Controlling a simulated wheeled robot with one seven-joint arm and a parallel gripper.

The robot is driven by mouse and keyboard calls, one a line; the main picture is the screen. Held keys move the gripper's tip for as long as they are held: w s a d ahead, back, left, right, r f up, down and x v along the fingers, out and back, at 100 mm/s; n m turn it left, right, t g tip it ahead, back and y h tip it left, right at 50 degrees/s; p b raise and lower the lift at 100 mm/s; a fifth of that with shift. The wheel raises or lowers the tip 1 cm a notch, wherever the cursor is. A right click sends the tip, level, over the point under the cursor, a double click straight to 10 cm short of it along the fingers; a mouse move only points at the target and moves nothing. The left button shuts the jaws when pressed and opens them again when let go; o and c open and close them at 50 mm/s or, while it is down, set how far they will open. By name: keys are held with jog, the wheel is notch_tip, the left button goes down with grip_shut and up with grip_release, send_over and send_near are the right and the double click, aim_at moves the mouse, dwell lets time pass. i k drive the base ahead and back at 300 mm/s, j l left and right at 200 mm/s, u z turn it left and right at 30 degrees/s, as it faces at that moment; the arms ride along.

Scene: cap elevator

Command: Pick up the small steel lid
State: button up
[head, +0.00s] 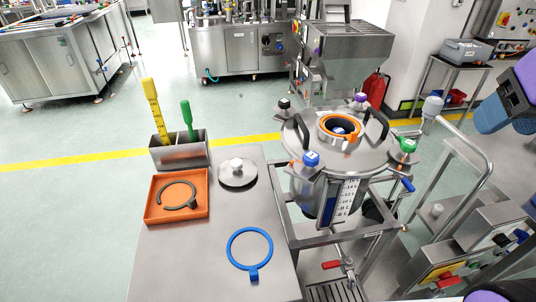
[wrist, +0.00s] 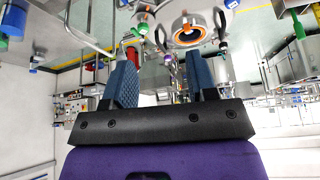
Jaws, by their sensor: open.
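My gripper's blue fingers show at the right edge of the head view, high and well to the right of the lid. In the wrist view my gripper (wrist: 162,80) has its two blue fingers spread apart with nothing between them. The lid cannot be made out in the wrist view.
An orange tray (head: 207,210) with a dark open ring, a blue ring (head: 250,248) and a steel holder (head: 180,151) with yellow and green tools surround the lid. The steel vessel (head: 297,160), with clamps and an orange-rimmed opening, stands right of the table. Railings (head: 462,135) stand farther right.

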aim_at(238, 172)
jog(key=j+u, duration=0.1)
jog(key=u, duration=0.65)
